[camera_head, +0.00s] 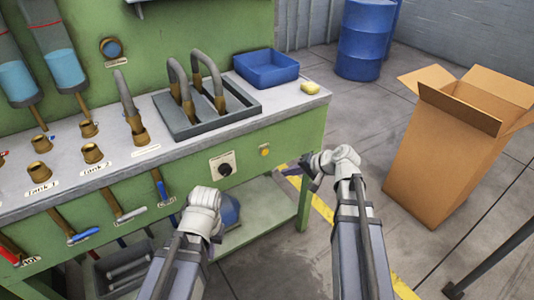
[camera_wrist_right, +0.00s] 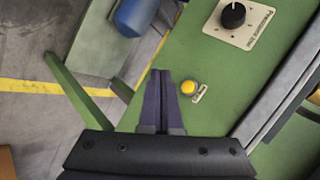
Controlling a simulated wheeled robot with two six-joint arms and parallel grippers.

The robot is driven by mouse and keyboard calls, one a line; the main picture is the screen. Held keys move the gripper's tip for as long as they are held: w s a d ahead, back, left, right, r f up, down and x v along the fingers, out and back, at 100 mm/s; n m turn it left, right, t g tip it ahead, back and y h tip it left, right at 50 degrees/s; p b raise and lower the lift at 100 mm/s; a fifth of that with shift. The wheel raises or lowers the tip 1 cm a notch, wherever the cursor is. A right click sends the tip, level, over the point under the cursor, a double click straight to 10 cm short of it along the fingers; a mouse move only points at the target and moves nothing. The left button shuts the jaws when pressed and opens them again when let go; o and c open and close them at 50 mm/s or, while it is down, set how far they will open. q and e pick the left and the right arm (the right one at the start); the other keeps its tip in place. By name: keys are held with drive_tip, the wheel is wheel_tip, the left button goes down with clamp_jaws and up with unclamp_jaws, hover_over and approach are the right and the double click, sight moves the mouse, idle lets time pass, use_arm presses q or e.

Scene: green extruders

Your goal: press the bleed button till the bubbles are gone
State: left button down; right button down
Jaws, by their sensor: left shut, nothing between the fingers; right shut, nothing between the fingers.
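The bleed button appears to be the round yellow button (camera_head: 264,151) on the green front panel of the bench. It also shows in the right wrist view (camera_wrist_right: 188,87), beside a small label too small to read. My right gripper (camera_head: 306,166) is shut and empty, apart from the button and to its right. In the wrist view its closed fingers (camera_wrist_right: 162,74) lie just left of the button. A round blue sight glass (camera_head: 112,49) sits in a brass ring on the back panel; I cannot make out bubbles in it. My left wrist shows low in front of the bench, its fingers hidden.
A black dial (camera_head: 225,170) on a white plate sits left of the button. A cardboard box (camera_head: 437,155) stands right.

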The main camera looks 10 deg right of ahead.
sight(265, 152)
drive_tip(key=w+a, duration=0.3)
drive_tip(key=w, duration=0.5)
drive_tip(key=shift+w, duration=0.15)
drive_tip(key=shift+w+a, duration=0.1)
idle(2.1)
drive_tip(key=shift+w+a, duration=0.1)
drive_tip(key=shift+w, duration=0.2)
drive_tip(key=shift+w+a, duration=0.15)
drive_tip(key=shift+w, duration=0.2)
idle(0.7)
drive_tip(key=shift+s, duration=0.1)
drive_tip(key=shift+s+d, duration=0.3)
drive_tip(key=shift+s, duration=0.35)
drive_tip(key=shift+s, duration=0.15)
